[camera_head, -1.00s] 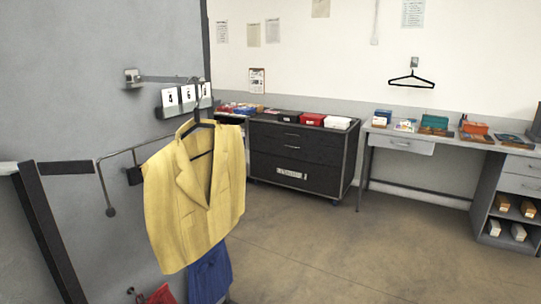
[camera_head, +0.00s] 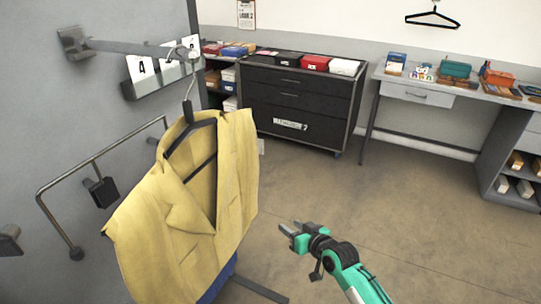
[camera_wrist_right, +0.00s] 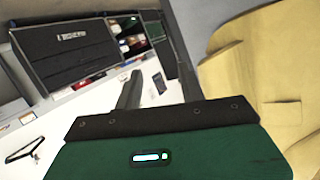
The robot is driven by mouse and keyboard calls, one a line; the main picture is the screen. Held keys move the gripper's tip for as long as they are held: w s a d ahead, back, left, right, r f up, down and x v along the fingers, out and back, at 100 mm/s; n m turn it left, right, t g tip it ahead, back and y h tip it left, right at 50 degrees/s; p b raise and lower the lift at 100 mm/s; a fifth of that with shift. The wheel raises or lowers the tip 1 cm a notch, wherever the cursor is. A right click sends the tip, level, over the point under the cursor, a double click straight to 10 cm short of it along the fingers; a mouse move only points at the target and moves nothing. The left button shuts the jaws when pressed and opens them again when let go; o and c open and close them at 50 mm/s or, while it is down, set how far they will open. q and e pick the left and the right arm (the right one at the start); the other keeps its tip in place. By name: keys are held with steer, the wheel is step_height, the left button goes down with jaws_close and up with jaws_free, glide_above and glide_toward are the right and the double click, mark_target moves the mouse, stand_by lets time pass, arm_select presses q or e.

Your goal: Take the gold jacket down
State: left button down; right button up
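The gold jacket (camera_head: 192,225) hangs on a black hanger (camera_head: 190,135) whose metal hook goes up to the end of a wall-mounted rail (camera_head: 125,46) at the upper left. The jacket also fills the right side of the right wrist view (camera_wrist_right: 265,80). My right gripper (camera_head: 291,233) is to the right of the jacket, apart from it, at about the height of its lower half. Its two dark fingers (camera_wrist_right: 158,90) stand apart with nothing between them. My left gripper is not in view.
A bent metal bar with a black block (camera_head: 103,192) juts from the grey wall left of the jacket. A blue garment (camera_head: 218,279) shows below the jacket. A black drawer cabinet (camera_head: 300,95) and a grey desk (camera_head: 415,92) stand behind. The floor between is clear.

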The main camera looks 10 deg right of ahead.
steer(key=s+a+r+n+t+y+p, duration=0.1)
steer(key=s+a+r+y, duration=0.15)
steer(key=r, duration=0.85)
steer(key=s+a+r+n+y+p, duration=0.1)
steer(key=a+r+n+y, duration=0.15)
steer(key=r, duration=0.95)
steer(key=n+g+y+p, duration=0.2)
steer(key=n+y, duration=0.3)
glide_toward(192, 113)
steer(key=p+x, duration=0.3)
steer(key=x, duration=0.5)
steer(key=shift+w+a, duration=0.25)
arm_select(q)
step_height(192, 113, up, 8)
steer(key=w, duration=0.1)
arm_select(e)
steer(key=shift+x, duration=0.85)
jaws_close()
arm_select(q)
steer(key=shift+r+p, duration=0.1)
steer(key=shift+p, duration=0.2)
arm_select(e)
steer(key=shift+r, duration=0.1)
